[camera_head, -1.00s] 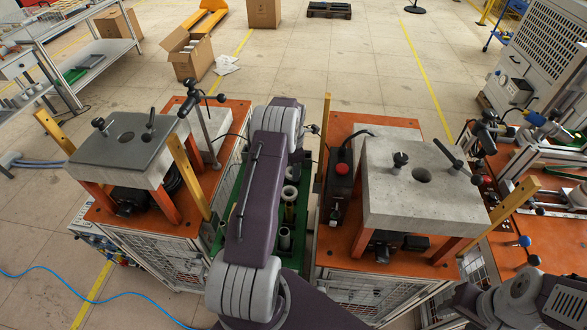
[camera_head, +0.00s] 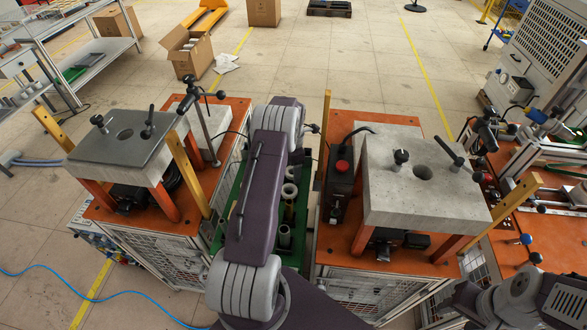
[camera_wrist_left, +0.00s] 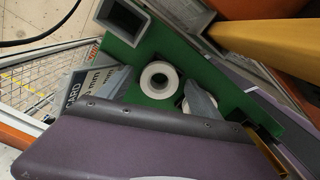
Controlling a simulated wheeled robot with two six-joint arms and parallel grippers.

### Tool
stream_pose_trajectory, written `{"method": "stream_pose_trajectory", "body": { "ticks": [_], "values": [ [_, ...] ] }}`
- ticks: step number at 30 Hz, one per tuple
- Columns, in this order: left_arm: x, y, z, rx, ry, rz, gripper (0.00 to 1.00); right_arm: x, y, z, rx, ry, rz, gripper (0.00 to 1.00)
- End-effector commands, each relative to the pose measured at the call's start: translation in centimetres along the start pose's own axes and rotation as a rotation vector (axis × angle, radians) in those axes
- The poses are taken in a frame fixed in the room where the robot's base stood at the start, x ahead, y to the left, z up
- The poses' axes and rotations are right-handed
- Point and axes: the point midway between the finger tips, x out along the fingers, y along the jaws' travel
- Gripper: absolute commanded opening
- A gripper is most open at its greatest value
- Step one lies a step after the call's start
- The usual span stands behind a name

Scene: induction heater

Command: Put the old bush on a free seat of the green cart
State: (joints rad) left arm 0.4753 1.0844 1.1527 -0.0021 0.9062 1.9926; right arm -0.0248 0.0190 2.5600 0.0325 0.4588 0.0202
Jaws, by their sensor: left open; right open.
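The green cart (camera_head: 303,200) stands between two orange-topped benches, partly hidden under my purple left arm. On it are a pale ring-shaped bush (camera_head: 289,190), another ring behind it (camera_head: 293,173) and a grey tube (camera_head: 284,237). In the left wrist view, one pale bush (camera_wrist_left: 160,80) stands upright on the green cart, its bore seen from above. My left gripper (camera_wrist_left: 148,100) is open, with grey fingers on either side of this bush. A second pale ring is partly hidden by the right finger. I cannot tell which bush is the old one. My right gripper is not in view.
Stone-like blocks with holes stand on the left bench (camera_head: 235,108) and right bench (camera_head: 345,240). Yellow posts (camera_head: 323,150) rise beside the cart. A grey hollow square piece (camera_wrist_left: 123,17) shows at the cart's edge. My right arm is at the lower right.

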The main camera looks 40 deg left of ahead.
Motion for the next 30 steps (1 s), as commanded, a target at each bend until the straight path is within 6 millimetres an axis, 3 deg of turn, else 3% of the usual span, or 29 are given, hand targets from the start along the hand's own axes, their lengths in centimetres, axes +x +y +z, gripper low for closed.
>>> {"method": "stream_pose_trajectory", "body": {
  "ticks": [9, 13, 30],
  "values": [
    [-6.4, 0.1, 0.1, 0.0, -0.003, 0.006, 0.74, 0.5, 0.0, 0.1, 0.0, 0.0, 0.0, 0.5],
    [-8.2, 0.1, 0.0, 0.0, -0.001, 0.003, 0.74, 0.5, 0.0, 0.1, 0.0, 0.0, 0.0, 0.5],
    [-8.9, 0.0, 0.0, 0.0, 0.0, 0.001, 0.74, 0.5, 0.0, 0.1, 0.0, 0.0, 0.0, 0.5]
  ]
}}
